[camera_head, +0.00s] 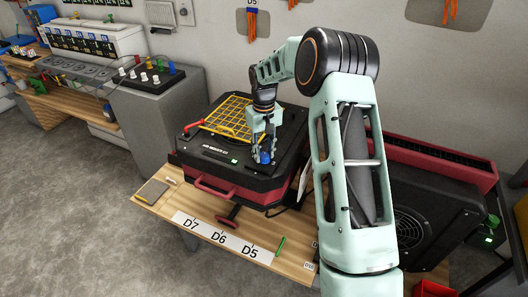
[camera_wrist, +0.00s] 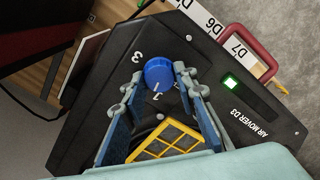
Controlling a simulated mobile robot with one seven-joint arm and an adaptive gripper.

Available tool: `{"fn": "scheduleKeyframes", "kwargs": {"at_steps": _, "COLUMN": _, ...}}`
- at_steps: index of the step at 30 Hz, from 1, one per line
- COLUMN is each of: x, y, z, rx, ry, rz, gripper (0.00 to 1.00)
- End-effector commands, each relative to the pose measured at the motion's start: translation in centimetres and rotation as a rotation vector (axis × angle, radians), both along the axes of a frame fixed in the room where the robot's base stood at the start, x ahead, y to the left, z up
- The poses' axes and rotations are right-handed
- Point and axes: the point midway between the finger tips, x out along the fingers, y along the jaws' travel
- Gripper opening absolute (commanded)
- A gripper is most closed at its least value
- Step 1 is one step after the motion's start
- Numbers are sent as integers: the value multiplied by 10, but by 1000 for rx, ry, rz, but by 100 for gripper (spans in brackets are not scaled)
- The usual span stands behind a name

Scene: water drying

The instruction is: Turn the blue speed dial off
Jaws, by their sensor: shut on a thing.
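The blue speed dial (camera_head: 265,158) sits on the black top panel of the air mover (camera_head: 222,140), near its front right corner. In the wrist view the dial (camera_wrist: 159,73) shows a white pointer mark toward the bottom of the picture. A "3" is printed to its upper left and another numeral, partly hidden, lies just below it. My gripper (camera_head: 263,153) reaches down from above, its two fingers on either side of the dial and shut on it. A green indicator (camera_wrist: 230,83) is lit beside the "AIR MOVER D3" label.
A yellow grille (camera_head: 224,115) covers the air mover's top behind the dial. The wooden table (camera_head: 165,207) holds labels D7, D6, D5 (camera_head: 221,237) and a green pen (camera_head: 280,246). Another black fan unit (camera_head: 425,220) stands at right. A grey cabinet (camera_head: 160,115) stands at left.

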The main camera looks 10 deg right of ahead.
Motion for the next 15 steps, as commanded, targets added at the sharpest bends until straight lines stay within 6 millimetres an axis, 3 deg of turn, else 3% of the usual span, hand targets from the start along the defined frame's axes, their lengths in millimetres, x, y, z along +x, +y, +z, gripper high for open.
{"fn": "scheduleKeyframes", "kwargs": {"at_steps": 15, "x": 1, "y": 1, "z": 2, "rx": 0, "ry": -5, "rz": 489, "gripper": 2}}
